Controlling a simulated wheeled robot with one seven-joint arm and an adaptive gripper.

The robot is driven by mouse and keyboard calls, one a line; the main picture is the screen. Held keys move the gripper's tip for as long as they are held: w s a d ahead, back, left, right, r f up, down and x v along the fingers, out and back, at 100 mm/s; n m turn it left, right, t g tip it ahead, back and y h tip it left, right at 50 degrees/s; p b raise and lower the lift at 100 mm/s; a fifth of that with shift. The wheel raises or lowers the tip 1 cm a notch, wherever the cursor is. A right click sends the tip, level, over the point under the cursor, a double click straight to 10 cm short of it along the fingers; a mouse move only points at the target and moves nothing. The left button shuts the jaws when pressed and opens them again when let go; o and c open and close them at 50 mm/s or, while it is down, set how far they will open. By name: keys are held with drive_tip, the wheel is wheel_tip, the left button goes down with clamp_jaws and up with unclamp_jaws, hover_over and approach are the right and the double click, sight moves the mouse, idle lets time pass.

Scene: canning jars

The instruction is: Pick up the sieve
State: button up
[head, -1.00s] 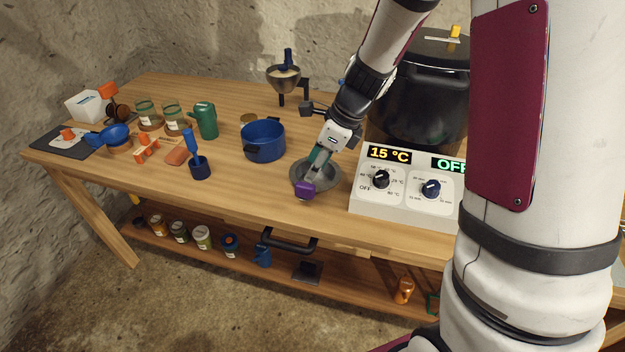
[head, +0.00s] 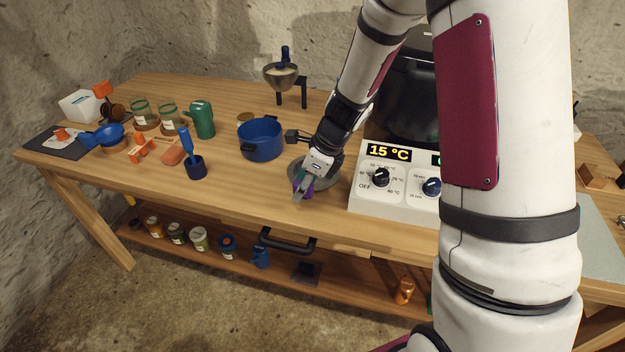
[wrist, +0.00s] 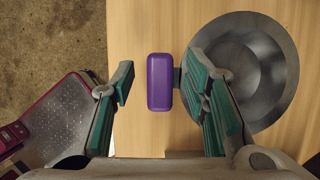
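The sieve is a round grey metal bowl with a short purple handle, lying on the wooden table near its front edge. In the wrist view its bowl (wrist: 265,70) is on the right and the purple handle (wrist: 160,82) points left. My gripper (wrist: 157,88) is open, with its green-padded fingers on either side of the handle. The right finger covers part of the neck and the bowl's near rim. In the head view my gripper (head: 303,188) hides much of the sieve (head: 296,166). I cannot tell whether a finger touches the handle.
A control box (head: 388,192) reading 15 °C stands close on the right, before a large black pot (head: 405,95). The table front between the cup and the sieve is clear.

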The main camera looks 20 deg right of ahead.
clamp_jaws()
